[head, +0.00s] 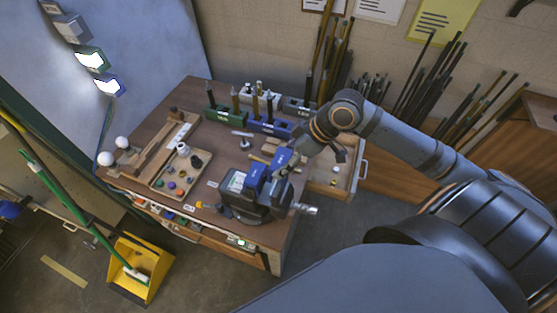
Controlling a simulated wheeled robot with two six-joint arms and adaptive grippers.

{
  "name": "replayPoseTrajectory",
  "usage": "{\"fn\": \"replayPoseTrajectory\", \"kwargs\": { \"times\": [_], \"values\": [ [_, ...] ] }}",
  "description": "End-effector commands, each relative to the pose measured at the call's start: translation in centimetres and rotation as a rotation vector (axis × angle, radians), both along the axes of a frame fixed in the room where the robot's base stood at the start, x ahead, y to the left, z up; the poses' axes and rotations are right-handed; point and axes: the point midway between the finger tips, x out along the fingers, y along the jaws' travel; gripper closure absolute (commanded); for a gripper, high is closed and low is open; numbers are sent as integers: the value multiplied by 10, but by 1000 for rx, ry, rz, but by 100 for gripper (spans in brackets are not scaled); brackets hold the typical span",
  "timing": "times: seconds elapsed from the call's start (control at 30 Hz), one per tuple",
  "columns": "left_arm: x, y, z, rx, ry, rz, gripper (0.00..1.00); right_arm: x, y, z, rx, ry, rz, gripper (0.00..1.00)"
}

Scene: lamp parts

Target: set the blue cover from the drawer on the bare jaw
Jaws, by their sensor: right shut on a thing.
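A dark bench vise (268,212) stands at the front right corner of the workbench. One blue cover (257,171) sits on its left jaw. My right gripper (287,165) reaches in from the right and is shut on a second blue cover (282,157), just above the vise's right side. The gripper hides part of the right jaw, so I cannot tell whether the held cover touches it. The drawer (345,182) on the bench's right side is pulled open, with a few small items inside. My left gripper is not in view.
Blue, green and grey tool holders (270,124) line the back of the workbench (198,101). A wooden tray (159,182) with coloured pieces lies to the left. A yellow dustpan (134,287) and green broom (68,203) stand on the floor at left.

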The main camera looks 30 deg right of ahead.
Motion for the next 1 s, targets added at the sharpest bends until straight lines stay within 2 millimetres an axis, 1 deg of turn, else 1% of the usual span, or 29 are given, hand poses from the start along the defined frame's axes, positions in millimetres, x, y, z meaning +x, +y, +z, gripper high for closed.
{"fn": "replayPoseTrajectory", "kwargs": {
  "times": [0.07, 0.17, 0.33, 0.47, 0.57, 0.7, 0.8, 1.0],
  "values": [
    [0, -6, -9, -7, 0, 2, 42, 0, 0, -8, 1, -1, 0, 54],
    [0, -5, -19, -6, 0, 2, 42, 0, 1, -18, 1, -1, 0, 54],
    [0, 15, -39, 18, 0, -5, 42, 0, 1, -40, 1, -1, 0, 54],
    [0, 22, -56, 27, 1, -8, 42, 0, 1, -57, 1, -1, 0, 54],
    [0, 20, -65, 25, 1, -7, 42, 0, 1, -69, 2, 0, -1, 54],
    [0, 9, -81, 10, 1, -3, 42, 0, 1, -86, 2, 0, 0, 54],
    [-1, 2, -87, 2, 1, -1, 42, 0, 1, -94, 1, 0, -1, 54],
    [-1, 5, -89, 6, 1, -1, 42, 0, 1, -98, 1, 3, -1, 53]
  ]
}}
